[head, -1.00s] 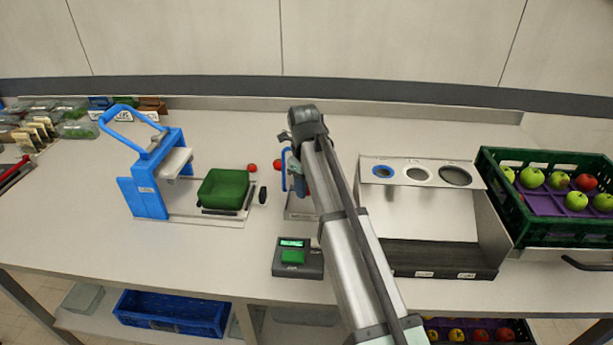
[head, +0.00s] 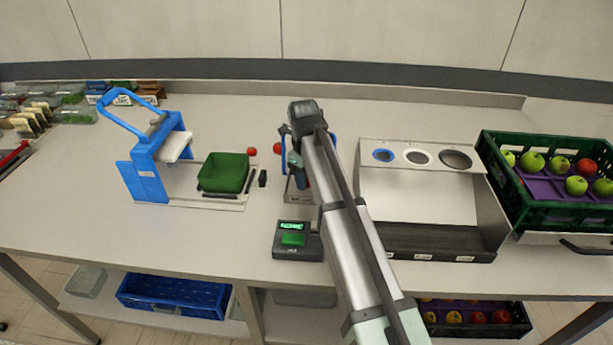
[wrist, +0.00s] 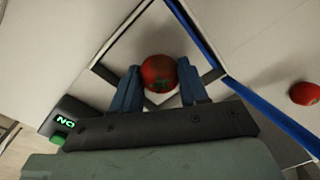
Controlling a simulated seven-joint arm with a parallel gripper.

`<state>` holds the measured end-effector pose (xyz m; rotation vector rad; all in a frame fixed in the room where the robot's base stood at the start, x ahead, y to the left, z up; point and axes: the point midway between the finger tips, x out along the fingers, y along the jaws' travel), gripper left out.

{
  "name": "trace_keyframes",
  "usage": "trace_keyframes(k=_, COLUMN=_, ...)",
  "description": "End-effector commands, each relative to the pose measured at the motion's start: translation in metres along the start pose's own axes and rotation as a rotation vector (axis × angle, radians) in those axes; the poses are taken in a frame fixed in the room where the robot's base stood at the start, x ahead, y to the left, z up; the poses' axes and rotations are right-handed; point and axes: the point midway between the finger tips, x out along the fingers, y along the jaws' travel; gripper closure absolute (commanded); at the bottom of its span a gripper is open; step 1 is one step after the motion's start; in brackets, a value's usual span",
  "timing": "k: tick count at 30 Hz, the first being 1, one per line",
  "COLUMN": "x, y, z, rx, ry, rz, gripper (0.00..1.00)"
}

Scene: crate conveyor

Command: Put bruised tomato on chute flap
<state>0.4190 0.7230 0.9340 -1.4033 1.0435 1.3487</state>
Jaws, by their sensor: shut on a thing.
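My gripper (wrist: 161,90) is shut on a red tomato (wrist: 159,70) with a green calyx, held between blue fingers in the wrist view. No bruise can be made out. Below it is a pale, dark-edged panel (wrist: 135,45), beside a blue rail (wrist: 205,35). I cannot tell whether the tomato touches the panel. In the head view my arm hides most of the gripper, which is at the small blue-framed stand (head: 300,197) mid-bench. No part is clearly marked as the chute flap.
Two loose tomatoes (head: 251,151) (head: 278,148) lie left of the stand. A display box (head: 297,238) with a green button stands in front. A blue press (head: 150,180) and green tub (head: 223,172) are left. A holed sorting stand (head: 425,205) and green crate (head: 510,185) are right.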

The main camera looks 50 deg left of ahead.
Motion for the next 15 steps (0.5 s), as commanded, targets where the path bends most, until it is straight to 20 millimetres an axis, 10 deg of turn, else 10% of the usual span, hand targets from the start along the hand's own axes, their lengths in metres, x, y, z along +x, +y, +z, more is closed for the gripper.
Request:
trace_keyframes(k=8, x=-0.0001, y=-0.0001, z=0.0001, rx=0.0, ry=0.0, rz=0.0, gripper=0.86)
trace_keyframes(k=9, x=-0.0001, y=-0.0001, z=0.0001, rx=0.0, ry=0.0, rz=0.0, gripper=0.54)
trace_keyframes(k=15, x=-0.0001, y=0.0, z=0.0, rx=0.0, ry=0.0, rz=0.0, gripper=0.35)
